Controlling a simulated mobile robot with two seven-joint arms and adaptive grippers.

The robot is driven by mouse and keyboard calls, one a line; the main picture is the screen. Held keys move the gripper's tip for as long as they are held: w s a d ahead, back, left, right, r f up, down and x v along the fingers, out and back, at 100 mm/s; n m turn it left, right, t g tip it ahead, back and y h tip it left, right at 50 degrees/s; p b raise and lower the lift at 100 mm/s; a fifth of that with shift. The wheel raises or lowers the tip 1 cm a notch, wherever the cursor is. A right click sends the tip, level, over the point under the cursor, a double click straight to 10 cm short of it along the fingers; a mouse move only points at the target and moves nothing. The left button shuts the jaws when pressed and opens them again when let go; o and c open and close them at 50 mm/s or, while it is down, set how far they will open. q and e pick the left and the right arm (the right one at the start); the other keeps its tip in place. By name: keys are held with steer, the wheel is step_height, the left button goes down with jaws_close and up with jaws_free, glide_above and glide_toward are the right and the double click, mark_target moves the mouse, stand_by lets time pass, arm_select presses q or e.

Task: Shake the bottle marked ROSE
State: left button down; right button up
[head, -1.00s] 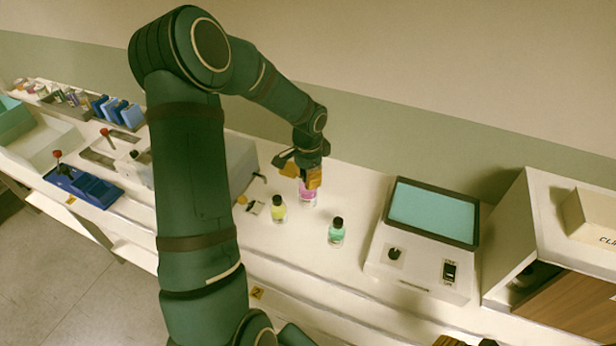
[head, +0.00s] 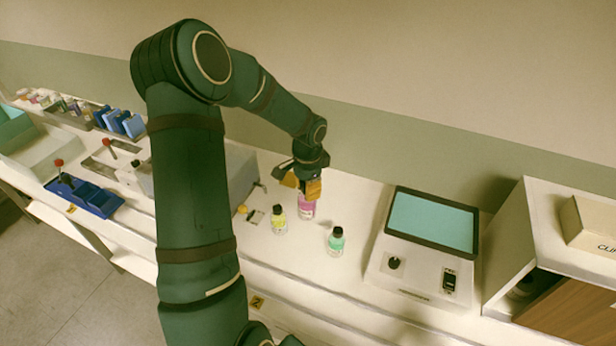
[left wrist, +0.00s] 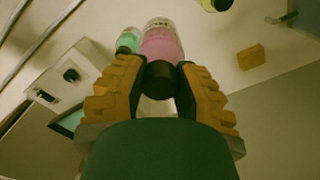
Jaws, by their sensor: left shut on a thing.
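A pink bottle (head: 306,209) with a black cap (left wrist: 160,78) is upright at the back of the counter, and I cannot tell whether its base touches the top. Its label is too small and turned to read. My left gripper (head: 307,190) comes down on it from above, with its orange fingers closed around the cap; this grip also shows in the left wrist view (left wrist: 160,90). A yellow bottle (head: 279,221) stands to its left and a green bottle (head: 336,241) to its front right, both black-capped. My right gripper is out of view.
A device with a teal screen (head: 433,222) stands right of the bottles, then a cabinet with a box (head: 590,225). At left are a blue tray (head: 92,198) and a rack of small items. The counter between the green bottle and the wall is clear.

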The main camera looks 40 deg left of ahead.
arm_select(q)
steer(key=r, duration=0.2)
steer(key=w+r, duration=0.1)
steer(key=r, duration=0.1)
steer(key=a+r, duration=0.1)
steer(key=shift+w+r, duration=0.25)
steer(key=shift+r, duration=0.15)
steer(key=f, duration=0.2)
steer(key=s+f, duration=0.1)
steer(key=f, duration=0.1)
steer(key=d+f, duration=0.1)
steer(key=f, duration=0.1)
steer(key=shift+s, duration=0.15)
steer(key=shift+w+a+f, duration=0.1)
steer(key=shift+w+a, duration=0.3)
steer(key=shift+w, duration=0.05)
steer(key=shift+s+d, duration=0.15)
steer(key=shift+s, duration=0.1)
steer(key=shift+w, duration=0.15)
